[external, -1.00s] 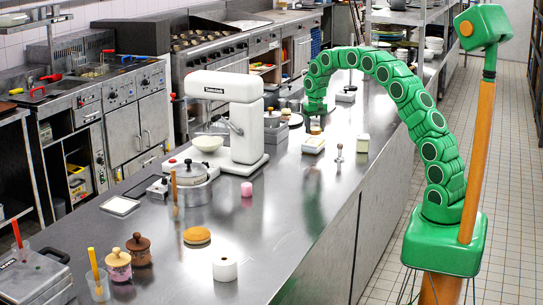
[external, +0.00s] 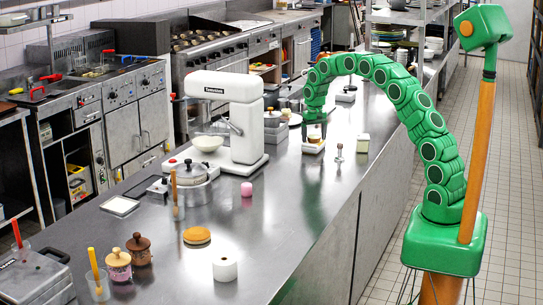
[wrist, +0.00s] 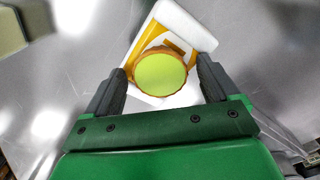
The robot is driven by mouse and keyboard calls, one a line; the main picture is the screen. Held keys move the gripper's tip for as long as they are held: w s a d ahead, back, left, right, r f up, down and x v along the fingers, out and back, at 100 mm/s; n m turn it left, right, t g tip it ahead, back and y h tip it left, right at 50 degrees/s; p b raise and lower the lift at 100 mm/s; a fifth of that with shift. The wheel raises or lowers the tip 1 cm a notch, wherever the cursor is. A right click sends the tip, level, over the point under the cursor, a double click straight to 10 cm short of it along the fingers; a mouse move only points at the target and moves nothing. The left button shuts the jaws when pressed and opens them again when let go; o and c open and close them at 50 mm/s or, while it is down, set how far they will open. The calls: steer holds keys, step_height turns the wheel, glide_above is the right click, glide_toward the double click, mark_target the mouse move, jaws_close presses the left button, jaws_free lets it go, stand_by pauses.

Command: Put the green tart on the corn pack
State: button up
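The green tart (wrist: 160,72) has a bright green top and a brown crust. In the wrist view it lies between the two fingers of my gripper (wrist: 162,72), with a narrow gap on each side. The fingers look open around it. The corn pack (wrist: 187,22), white with yellow, is right beneath the tart, which covers part of it. In the external view my gripper (external: 314,130) is low over the pack (external: 312,150), and the tart (external: 314,138) shows as a small brownish shape on it. Whether the tart fully rests on the pack is hard to tell.
A white stand mixer (external: 228,115) stands left of my gripper. A small metal shaker (external: 339,152) and a pale block (external: 362,143) are close on the right. The steel counter (external: 300,200) is clear in front of the pack.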

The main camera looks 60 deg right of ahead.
mark_target(314, 136)
step_height(314, 136, up, 12)
steer(key=shift+r, duration=0.15)
stand_by(0.7)
steer(key=s+a+r+n+g, duration=0.1)
steer(key=s+a+r+n, duration=0.15)
steer(key=s+a, duration=0.8)
steer(key=s+a+r+n, duration=0.2)
steer(key=s+a+r, duration=0.2)
steer(key=s+a, duration=0.65)
steer(key=s+a+f+n, duration=0.1)
steer(key=s+a+f, duration=0.1)
steer(key=s, duration=0.6)
steer(key=s+a+f+n, duration=0.2)
steer(key=s+a, duration=0.3)
steer(key=s, duration=0.4)
steer(key=s+a+f+n, duration=0.1)
steer(key=s+a, duration=0.3)
steer(key=s, duration=0.4)
steer(key=shift+s+a+f+g, duration=0.15)
steer(key=shift+s+f+g, duration=0.2)
steer(key=shift+f, duration=0.4)
